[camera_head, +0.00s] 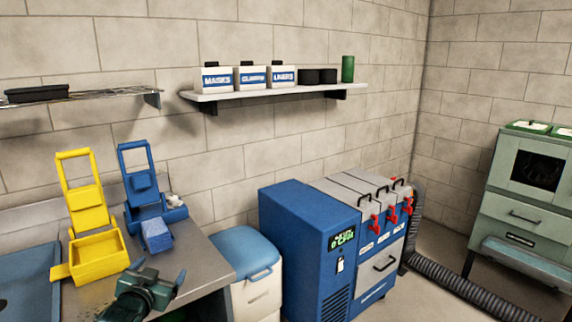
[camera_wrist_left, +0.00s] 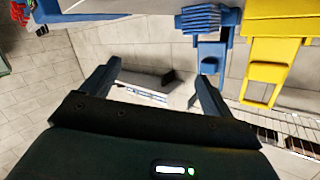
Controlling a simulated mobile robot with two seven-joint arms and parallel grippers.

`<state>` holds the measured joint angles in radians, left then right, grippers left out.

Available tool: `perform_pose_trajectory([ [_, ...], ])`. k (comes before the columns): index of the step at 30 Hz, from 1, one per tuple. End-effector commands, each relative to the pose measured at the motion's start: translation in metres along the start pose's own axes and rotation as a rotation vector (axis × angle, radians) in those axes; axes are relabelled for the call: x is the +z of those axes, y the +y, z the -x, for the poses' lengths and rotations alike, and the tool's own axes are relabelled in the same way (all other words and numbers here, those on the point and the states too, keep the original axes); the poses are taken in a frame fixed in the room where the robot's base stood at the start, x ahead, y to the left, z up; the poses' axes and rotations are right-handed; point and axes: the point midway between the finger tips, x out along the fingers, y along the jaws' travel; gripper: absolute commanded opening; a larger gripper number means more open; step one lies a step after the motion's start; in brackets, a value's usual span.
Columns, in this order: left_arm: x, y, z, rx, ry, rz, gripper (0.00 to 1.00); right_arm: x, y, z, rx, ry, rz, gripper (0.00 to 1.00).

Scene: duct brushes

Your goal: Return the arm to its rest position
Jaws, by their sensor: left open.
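My left gripper (camera_head: 158,277) is low in the head view, over the near part of the grey bench, in front of the yellow and blue holders. In the left wrist view its two fingers (camera_wrist_left: 156,70) stand wide apart with nothing between them. The yellow holder (camera_head: 88,211) stands on the bench with its frame raised. The blue holder (camera_head: 140,187) stands to its right, with a blue block (camera_head: 156,236) at its front. In the wrist view, which looks upside down, a blue ribbed piece (camera_wrist_left: 205,18) is beyond the fingers, apart from them. My right gripper is not visible.
A blue tray or basin (camera_head: 28,284) lies at the bench's left. A blue-lidded white bin (camera_head: 256,292) and a blue machine (camera_head: 300,250) stand right of the bench. A wall shelf (camera_head: 240,95) holds labelled boxes. A grey hose (camera_head: 455,283) crosses the floor.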

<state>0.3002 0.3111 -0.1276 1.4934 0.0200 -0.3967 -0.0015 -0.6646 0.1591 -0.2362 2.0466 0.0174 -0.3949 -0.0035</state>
Motion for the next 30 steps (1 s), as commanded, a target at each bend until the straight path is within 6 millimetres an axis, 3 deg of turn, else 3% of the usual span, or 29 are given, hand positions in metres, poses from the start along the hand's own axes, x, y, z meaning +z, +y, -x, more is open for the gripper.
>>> perform_pose_trajectory([
  [1, 0.023, 0.022, 0.015, 0.034, -0.027, 0.005, 0.87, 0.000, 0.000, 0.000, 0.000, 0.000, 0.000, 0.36],
  [5, 0.073, 0.075, 0.062, 0.118, -0.092, 0.026, 0.87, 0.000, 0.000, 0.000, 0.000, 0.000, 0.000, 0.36],
  [9, 0.122, 0.134, 0.136, 0.216, -0.176, 0.075, 0.87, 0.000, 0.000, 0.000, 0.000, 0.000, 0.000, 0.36],
  [15, 0.159, 0.191, 0.239, 0.317, -0.287, 0.164, 0.87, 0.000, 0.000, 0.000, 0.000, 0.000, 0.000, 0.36],
  [18, 0.164, 0.205, 0.274, 0.342, -0.325, 0.200, 0.87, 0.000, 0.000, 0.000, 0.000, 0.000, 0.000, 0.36],
  [22, 0.166, 0.214, 0.299, 0.359, -0.351, 0.226, 0.87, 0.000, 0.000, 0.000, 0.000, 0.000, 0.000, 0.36],
  [30, 0.167, 0.216, 0.304, 0.363, -0.358, 0.231, 0.87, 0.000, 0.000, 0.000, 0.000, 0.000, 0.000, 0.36],
])
